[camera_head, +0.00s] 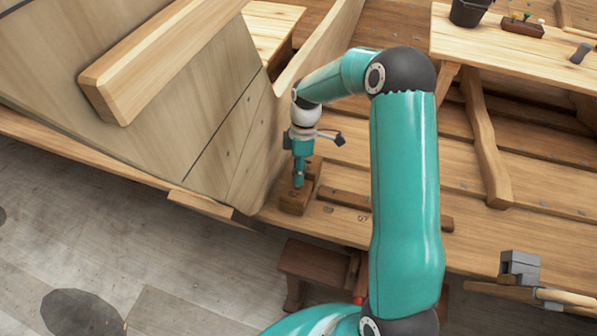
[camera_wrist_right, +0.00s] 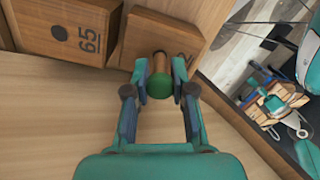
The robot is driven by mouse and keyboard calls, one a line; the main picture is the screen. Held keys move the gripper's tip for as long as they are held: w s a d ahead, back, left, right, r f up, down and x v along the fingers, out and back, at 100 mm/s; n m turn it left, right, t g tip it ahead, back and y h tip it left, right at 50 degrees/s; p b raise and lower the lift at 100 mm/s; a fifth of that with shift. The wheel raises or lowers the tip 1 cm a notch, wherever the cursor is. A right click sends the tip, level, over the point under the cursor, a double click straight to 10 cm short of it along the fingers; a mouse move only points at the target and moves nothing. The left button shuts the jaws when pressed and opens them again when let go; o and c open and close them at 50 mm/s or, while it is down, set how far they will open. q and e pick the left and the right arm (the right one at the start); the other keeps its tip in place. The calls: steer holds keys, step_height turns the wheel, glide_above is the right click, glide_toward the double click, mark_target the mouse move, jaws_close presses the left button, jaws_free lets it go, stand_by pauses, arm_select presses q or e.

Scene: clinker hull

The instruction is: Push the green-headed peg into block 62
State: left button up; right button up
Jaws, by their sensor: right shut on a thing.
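In the right wrist view, my right gripper (camera_wrist_right: 160,92) is shut on the green-headed peg (camera_wrist_right: 159,84). The round green head faces the camera between the fingers, and a brown shaft points away toward a wooden block (camera_wrist_right: 168,37). I cannot tell whether the shaft's far end is inside that block. In the head view, my right gripper (camera_head: 299,180) points down over a small wooden block (camera_head: 292,204) beside the hull side; the peg is hidden there. My left gripper is not seen.
A block marked 65 (camera_wrist_right: 65,28) stands left of the peg in the wrist view. The hull side (camera_head: 200,125) rises close left of the gripper. A bench (camera_head: 500,45) with a dark bucket (camera_head: 468,12) stands back right. A grey block-like object (camera_head: 519,267) is front right.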

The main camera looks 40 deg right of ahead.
steer(key=shift+b+x, duration=0.8)
steer(key=shift+x, duration=0.1)
steer(key=shift+s, duration=0.1)
steer(key=o, duration=0.8)
steer(key=p+v, duration=0.5)
steer(key=v, duration=0.3)
steer(key=shift+p, duration=0.35)
